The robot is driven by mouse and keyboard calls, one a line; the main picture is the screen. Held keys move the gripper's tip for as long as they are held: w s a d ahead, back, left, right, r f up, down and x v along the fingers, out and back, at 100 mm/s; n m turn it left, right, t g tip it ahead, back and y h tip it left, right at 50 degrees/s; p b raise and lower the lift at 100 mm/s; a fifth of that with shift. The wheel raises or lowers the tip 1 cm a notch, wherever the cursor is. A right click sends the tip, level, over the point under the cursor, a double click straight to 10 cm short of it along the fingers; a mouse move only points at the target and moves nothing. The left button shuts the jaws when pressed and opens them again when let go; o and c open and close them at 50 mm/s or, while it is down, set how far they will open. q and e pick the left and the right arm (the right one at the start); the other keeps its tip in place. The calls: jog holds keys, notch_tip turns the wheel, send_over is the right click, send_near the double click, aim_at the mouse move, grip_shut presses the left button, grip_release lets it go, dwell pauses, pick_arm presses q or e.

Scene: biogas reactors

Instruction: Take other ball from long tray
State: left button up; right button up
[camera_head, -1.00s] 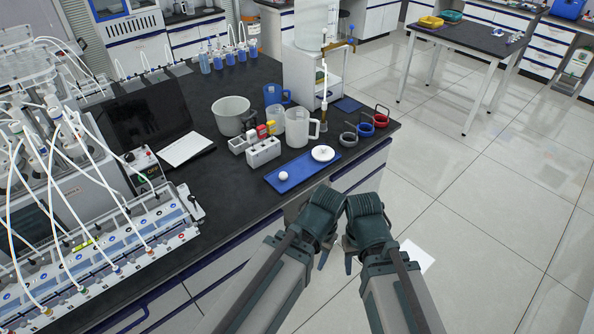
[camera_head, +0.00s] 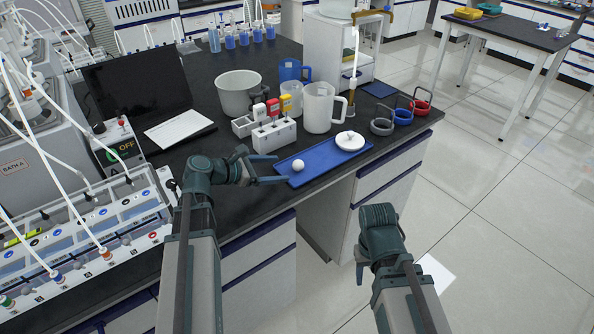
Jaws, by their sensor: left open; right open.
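A long blue tray (camera_head: 322,161) lies near the front edge of the black bench. One small white ball (camera_head: 298,165) sits on its left part, and a white round lid-like disc with a knob (camera_head: 350,141) lies on its right part. My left gripper (camera_head: 282,168) is open over the bench, its fingers pointing right at the tray's left end, close to the ball and with nothing held. My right gripper (camera_head: 361,274) is open and empty, hanging in front of the bench above the floor, its fingers partly hidden by its own wrist.
A reactor row (camera_head: 80,245) fills the left side.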

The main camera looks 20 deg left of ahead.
aim_at(293, 165)
pick_arm(q)
jog(key=shift+w+a, duration=0.15)
jog(key=shift+a, duration=0.15)
jog(key=shift+b+x, duration=1.35)
jog(key=shift+x, duration=2.45)
jog(key=shift+r, duration=0.2)
grip_shut()
